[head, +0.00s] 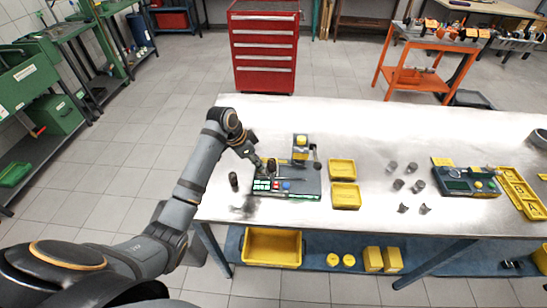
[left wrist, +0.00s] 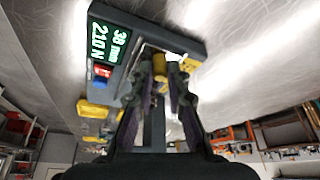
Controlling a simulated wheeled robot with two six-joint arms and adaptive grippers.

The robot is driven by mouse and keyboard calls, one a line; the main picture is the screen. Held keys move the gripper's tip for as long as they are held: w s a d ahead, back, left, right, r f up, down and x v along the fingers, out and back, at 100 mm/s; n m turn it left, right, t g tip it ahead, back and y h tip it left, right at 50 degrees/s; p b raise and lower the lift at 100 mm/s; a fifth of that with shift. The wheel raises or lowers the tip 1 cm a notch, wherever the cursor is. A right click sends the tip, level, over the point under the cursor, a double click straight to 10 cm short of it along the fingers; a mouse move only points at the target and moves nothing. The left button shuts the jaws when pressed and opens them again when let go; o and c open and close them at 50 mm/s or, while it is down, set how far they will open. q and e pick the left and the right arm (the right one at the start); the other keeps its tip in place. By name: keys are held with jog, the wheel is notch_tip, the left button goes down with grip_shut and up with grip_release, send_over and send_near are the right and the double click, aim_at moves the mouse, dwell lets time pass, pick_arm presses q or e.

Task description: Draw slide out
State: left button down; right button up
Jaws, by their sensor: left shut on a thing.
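A grey test device (head: 311,187) lies on the table with a lit green display, red and blue buttons and a yellow-topped post (head: 300,141). In the left wrist view the device (left wrist: 150,34) shows its display (left wrist: 108,43), which seems to read 38 mm and 210 N. My left gripper (head: 259,164) is at the device's left end. In the left wrist view its fingers (left wrist: 164,72) are closed around a small brownish-yellow knob (left wrist: 160,69) at the device, apparently the slide's handle. The slide itself is mostly hidden by the fingers. My right gripper is out of view.
A dark cylinder (head: 234,180) stands left of the device, close to my left gripper. Two yellow trays (head: 345,195) lie to its right, then several grey metal parts (head: 398,184) and a second device (head: 467,183). Bare table lies behind.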

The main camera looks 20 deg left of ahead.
pick_arm(q)
jog(key=shift+a, duration=0.25)
jog(key=shift+d, duration=0.15)
jog(key=c, duration=1.4)
grip_release()
jog(key=shift+o, duration=0.4)
jog(key=shift+a, duration=0.25)
jog(key=shift+d, duration=0.1)
jog(key=shift+r, duration=0.35)
jog(key=v, duration=1.1)
jog(key=shift+r, duration=0.15)
